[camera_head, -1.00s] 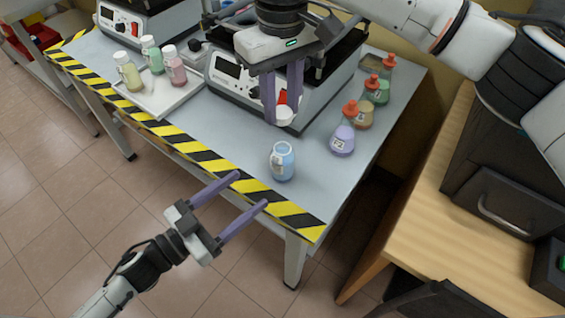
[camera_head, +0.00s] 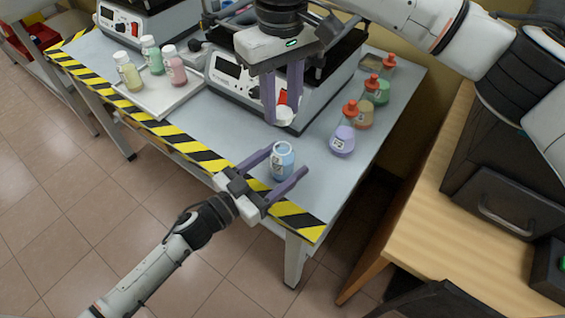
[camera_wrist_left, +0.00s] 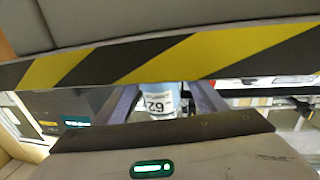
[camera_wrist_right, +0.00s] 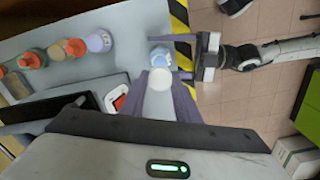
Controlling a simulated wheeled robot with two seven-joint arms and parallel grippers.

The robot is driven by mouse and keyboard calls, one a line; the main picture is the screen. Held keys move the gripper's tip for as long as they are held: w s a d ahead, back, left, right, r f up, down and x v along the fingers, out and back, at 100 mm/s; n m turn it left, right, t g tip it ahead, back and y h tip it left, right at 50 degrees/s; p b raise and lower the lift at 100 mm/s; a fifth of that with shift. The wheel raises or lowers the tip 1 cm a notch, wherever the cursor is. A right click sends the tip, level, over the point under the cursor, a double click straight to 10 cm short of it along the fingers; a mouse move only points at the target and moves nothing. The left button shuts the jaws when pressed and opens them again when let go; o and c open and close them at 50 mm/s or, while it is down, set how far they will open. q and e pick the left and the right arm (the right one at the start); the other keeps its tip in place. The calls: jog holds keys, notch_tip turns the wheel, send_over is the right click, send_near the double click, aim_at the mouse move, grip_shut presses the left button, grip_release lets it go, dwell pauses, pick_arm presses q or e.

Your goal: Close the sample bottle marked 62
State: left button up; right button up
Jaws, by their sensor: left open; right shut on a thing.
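The light blue sample bottle (camera_head: 283,163) stands upright and uncapped on the grey table near its striped front edge. Its label reads 62 in the left wrist view (camera_wrist_left: 158,104). My left gripper (camera_head: 288,161) is open, with one finger on either side of the bottle; I cannot tell if they touch it. My right gripper (camera_head: 283,116) is shut on a white cap (camera_head: 284,117), held above the table behind the bottle. The cap also shows between the fingers in the right wrist view (camera_wrist_right: 160,79), with the bottle beyond it.
Several orange-topped flasks (camera_head: 343,140) stand along the table's right side. A white instrument (camera_head: 235,80) sits behind the right gripper. A white tray (camera_head: 165,95) with several bottles is at the left.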

pick_arm(q)
jog(key=c, duration=1.6)
pick_arm(e)
send_over(282, 142)
jog(key=shift+f, duration=2.5)
jog(key=shift+f, duration=0.85)
pick_arm(q)
grip_shut()
pick_arm(e)
jog(key=shift+f, duration=0.6)
